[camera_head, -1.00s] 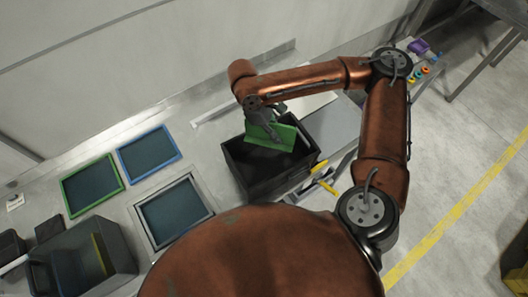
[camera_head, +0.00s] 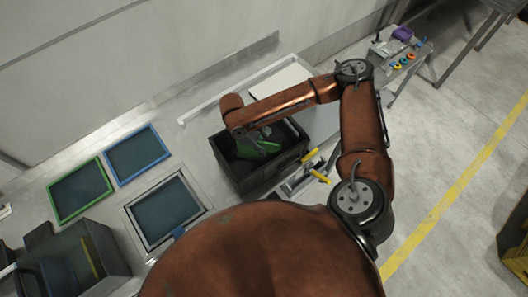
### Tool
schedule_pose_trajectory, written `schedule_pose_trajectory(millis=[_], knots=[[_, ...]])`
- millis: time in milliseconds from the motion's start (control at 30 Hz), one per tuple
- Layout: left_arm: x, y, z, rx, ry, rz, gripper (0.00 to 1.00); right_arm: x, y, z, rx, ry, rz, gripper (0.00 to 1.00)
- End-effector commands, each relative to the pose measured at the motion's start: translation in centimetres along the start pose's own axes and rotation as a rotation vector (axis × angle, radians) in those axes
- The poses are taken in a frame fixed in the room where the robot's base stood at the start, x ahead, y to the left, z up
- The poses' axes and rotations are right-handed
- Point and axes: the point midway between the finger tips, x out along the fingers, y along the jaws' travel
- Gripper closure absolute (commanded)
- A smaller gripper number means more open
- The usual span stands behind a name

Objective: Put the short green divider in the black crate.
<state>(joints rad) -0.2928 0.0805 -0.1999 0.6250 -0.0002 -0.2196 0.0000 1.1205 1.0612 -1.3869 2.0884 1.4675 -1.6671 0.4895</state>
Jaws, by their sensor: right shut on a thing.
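The green divider (camera_head: 257,150) is down inside the black crate (camera_head: 262,178) in the head view, below the crate's rim. My right gripper (camera_head: 251,139) is over the crate with its fingers at the divider's upper edge, shut on it. Part of the divider is hidden by my right gripper and arm. Whether the divider touches the crate's floor cannot be told. My left gripper is not in view.
Blue-framed (camera_head: 138,154), green-framed (camera_head: 81,191) and grey-framed (camera_head: 165,209) panels lie on the counter at left. A grey bin (camera_head: 73,262) stands at lower left. Yellow-handled items (camera_head: 319,175) lie right of the crate. A small cart (camera_head: 402,62) stands at upper right.

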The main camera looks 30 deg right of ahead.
Motion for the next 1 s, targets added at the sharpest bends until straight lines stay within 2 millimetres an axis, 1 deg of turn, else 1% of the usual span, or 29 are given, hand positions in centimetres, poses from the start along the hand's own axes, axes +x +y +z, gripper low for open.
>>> schedule_pose_trajectory(millis=[33,67,200,300,400,433,667,1000], knots=[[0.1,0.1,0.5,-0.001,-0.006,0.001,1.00,0.6,0.0,-0.3,0.000,0.000,-0.001,1.00],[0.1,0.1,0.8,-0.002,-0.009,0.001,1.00,0.8,0.0,-0.3,0.000,0.001,-0.001,1.00],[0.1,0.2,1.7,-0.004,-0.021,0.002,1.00,0.8,0.0,-0.4,0.000,0.002,0.001,1.00],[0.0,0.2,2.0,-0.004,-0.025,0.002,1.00,0.8,0.0,-0.4,0.000,0.002,0.000,1.00],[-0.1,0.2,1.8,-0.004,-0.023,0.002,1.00,0.9,0.0,-0.4,0.000,0.002,0.000,1.00],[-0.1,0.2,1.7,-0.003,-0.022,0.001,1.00,0.9,0.0,-0.4,0.000,0.002,0.001,0.92],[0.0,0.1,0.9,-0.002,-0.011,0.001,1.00,1.0,0.0,-0.4,0.000,0.002,0.000,0.76],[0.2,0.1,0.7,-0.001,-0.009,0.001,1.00,0.7,0.0,-0.3,0.000,0.002,0.001,0.76]])
